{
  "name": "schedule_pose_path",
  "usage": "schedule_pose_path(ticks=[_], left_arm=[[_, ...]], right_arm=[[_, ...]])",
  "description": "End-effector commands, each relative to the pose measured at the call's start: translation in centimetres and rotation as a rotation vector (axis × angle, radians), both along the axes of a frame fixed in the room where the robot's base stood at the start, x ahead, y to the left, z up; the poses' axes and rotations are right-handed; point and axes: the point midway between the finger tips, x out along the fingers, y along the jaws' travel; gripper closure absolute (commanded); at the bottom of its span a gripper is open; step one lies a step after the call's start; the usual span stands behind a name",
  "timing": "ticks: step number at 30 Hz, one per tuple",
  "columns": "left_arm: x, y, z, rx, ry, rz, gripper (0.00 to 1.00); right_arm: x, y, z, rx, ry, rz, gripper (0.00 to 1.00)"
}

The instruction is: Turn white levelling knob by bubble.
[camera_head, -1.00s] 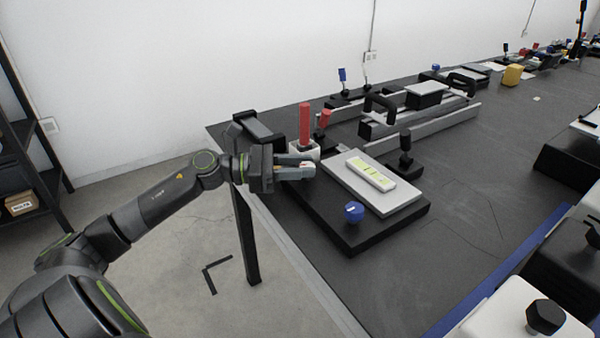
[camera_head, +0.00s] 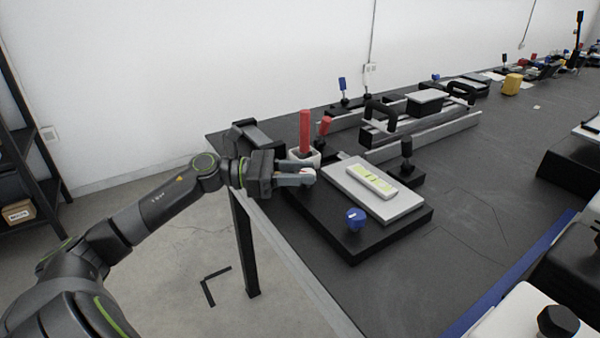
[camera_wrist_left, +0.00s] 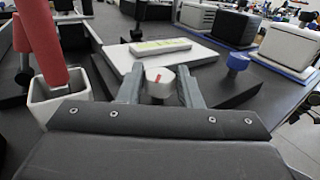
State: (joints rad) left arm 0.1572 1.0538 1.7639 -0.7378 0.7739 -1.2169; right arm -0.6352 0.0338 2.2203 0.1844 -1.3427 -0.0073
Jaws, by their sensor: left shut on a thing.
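The white levelling knob (camera_wrist_left: 160,82) has a red mark on its top and sits between the fingers of my left gripper (camera_wrist_left: 160,90) in the left wrist view. In the head view my left gripper (camera_head: 307,176) is shut on this knob (camera_head: 308,174), which is mostly hidden by the fingers. The bubble level (camera_head: 371,181) is a white bar with a yellow-green window, lying on a light grey plate (camera_head: 400,210). It also shows in the left wrist view (camera_wrist_left: 160,46). A blue knob (camera_head: 355,219) stands at the near corner of the black base (camera_head: 375,246). My right gripper is not in view.
A white cup (camera_head: 303,157) with a red handle (camera_head: 304,132) stands just behind the gripper. Rails with black handles (camera_head: 380,108) lie farther back.

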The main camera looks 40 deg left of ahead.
Motion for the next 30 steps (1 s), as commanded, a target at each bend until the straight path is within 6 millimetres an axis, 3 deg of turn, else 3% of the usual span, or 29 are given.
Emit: schedule_pose_path(ticks=[2, 3, 8, 20, 30], left_arm=[[0.0, 0.0, 0.0, 0.000, 0.000, 0.001, 0.91], [0.0, 0.0, 0.0, 0.000, 0.000, 0.001, 0.66], [0.0, 0.0, 0.0, 0.000, 0.000, 0.001, 0.46], [-0.3, 0.5, -0.1, 0.004, 0.001, 0.001, 0.46], [-2.6, 3.8, -0.1, 0.005, 0.007, 0.002, 0.46]], right_arm=[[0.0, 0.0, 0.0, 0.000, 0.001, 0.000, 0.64], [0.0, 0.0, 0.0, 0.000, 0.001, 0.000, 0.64], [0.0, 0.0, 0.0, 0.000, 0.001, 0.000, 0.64], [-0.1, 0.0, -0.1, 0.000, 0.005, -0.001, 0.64], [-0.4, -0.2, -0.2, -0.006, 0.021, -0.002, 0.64]])
